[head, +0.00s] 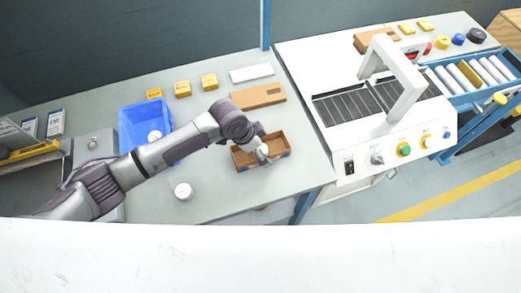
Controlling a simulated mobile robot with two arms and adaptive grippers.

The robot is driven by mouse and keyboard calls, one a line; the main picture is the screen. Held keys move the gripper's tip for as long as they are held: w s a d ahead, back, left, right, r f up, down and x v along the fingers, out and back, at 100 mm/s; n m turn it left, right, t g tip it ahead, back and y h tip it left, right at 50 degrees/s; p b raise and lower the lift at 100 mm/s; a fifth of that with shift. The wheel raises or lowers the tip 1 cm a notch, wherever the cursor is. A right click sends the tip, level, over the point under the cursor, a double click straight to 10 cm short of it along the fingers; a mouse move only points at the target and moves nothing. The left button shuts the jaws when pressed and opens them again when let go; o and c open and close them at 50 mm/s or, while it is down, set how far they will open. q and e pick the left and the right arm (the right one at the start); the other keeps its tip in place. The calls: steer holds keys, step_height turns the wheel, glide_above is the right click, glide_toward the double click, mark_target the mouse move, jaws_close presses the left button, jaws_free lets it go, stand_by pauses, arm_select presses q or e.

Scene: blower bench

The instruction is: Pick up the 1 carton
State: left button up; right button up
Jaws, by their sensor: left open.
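An open-topped brown carton (244,164) stands on the grey bench near its right end. My left gripper (263,153) reaches over the carton from the left, with its fingers at or inside the opening. The gripper is open. A small pale thing shows at the fingertips; I cannot tell if it is part of the gripper or lies in the carton. The gripper and wrist hide part of the carton's inside. My right gripper is not in view.
Behind are a flat brown box (258,97), a white slab (251,73) and yellow blocks (182,88). A white machine (350,135) stands right.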

arm_select(q)
steer(key=c, duration=1.2)
